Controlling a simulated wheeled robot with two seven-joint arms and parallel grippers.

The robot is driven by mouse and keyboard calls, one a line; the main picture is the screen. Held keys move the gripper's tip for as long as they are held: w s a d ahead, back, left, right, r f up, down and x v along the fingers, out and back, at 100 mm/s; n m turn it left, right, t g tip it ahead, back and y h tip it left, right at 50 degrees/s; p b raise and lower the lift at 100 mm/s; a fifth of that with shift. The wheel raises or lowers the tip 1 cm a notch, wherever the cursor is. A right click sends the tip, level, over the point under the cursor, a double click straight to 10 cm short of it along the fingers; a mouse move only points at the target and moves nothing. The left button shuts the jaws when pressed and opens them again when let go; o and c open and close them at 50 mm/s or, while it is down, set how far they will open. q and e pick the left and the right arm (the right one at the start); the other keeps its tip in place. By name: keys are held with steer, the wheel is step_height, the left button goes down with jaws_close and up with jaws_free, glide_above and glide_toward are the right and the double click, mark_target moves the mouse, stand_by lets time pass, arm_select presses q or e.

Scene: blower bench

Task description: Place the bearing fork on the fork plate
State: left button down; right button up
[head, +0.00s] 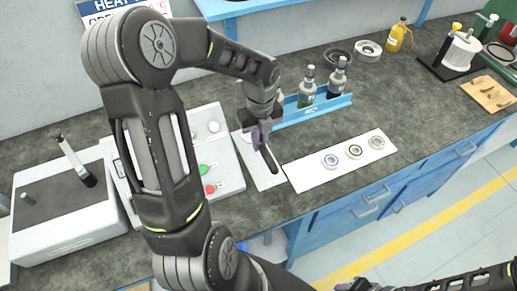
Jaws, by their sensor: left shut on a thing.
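My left gripper (262,140) points down over the bench, shut on a dark, slim thing, which I take to be the bearing fork (271,161). The fork's dark end extends down and to the right from the fingers, over a narrow white plate (270,182) that looks like the fork plate. I cannot tell whether the fork touches the plate. The gripper hides the fork's upper part. My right gripper (348,286) shows only partly at the bottom edge, and its fingers are unclear.
A white mat (308,179) with three bearings lies right of the plate. A blue rack (318,109) with dark bottles stands behind. A control box (224,176) with green and red buttons is close on the left. The bench's front edge (430,153) is near the mat.

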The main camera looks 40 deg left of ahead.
mark_target(259, 158)
arm_select(q)
steer(key=shift+f, duration=0.45)
steer(key=shift+f, duration=1.85)
steer(key=shift+f, duration=0.2)
steer(key=c, duration=1.5)
jaws_free()
steer(key=shift+r, duration=0.15)
steer(key=r, duration=1.2)
steer(key=shift+w+a, duration=0.15)
steer(key=shift+w, duration=0.15)
